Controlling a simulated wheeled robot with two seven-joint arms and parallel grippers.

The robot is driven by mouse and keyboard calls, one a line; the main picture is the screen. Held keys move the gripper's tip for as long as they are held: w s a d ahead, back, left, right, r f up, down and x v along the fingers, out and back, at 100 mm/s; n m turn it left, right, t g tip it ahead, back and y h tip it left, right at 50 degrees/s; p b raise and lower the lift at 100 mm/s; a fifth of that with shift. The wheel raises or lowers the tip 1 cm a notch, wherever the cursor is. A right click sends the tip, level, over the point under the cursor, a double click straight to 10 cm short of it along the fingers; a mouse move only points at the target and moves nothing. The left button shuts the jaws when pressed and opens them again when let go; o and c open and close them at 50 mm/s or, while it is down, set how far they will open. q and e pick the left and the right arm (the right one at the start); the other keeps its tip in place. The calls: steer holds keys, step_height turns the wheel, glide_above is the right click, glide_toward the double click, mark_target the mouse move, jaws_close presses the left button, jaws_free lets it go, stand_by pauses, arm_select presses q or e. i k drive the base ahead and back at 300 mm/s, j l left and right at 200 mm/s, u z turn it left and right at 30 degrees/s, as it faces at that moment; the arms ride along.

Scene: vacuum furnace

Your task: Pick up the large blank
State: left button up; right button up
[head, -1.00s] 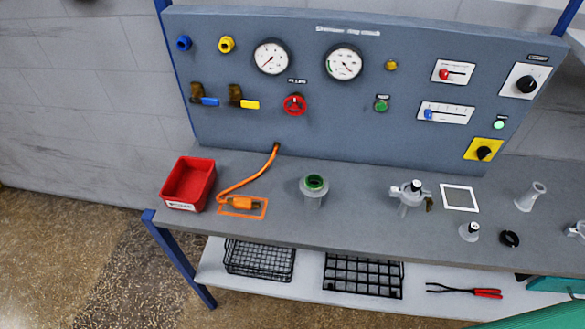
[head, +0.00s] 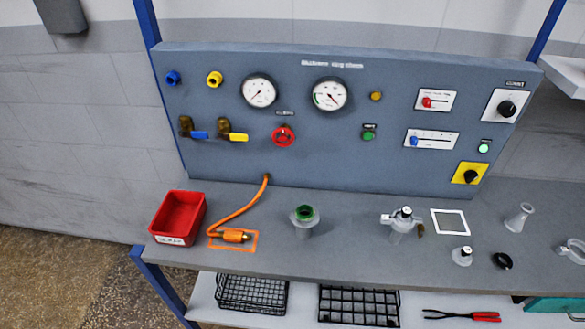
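I cannot tell for sure which thing is the large blank. On the grey bench (head: 340,255) stands a grey fitting with a green ring on top (head: 303,219). Right of it is a grey fitting with side arms and a black-and-white top (head: 401,222). A smaller grey piece with a black-and-white top (head: 462,256) and a black ring (head: 503,261) lie near the front right. A pale flared piece (head: 519,218) stands farther right. A metal clamp-like piece (head: 572,250) is at the right edge. Neither of my grippers is in view.
A blue-grey panel (head: 330,160) with gauges, valves and switches rises behind the bench. A red bin (head: 178,218) and an orange cable plug (head: 234,236) sit at left. A white square outline (head: 449,222) is bare. Black baskets (head: 252,293) and red-handled tongs (head: 462,315) lie on the lower shelf.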

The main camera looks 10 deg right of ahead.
mark_target(463, 257)
steer(key=z, duration=1.55)
steer(key=k+j+u, duration=0.1)
steer(key=u, duration=0.9)
steer(key=z, duration=1.2)
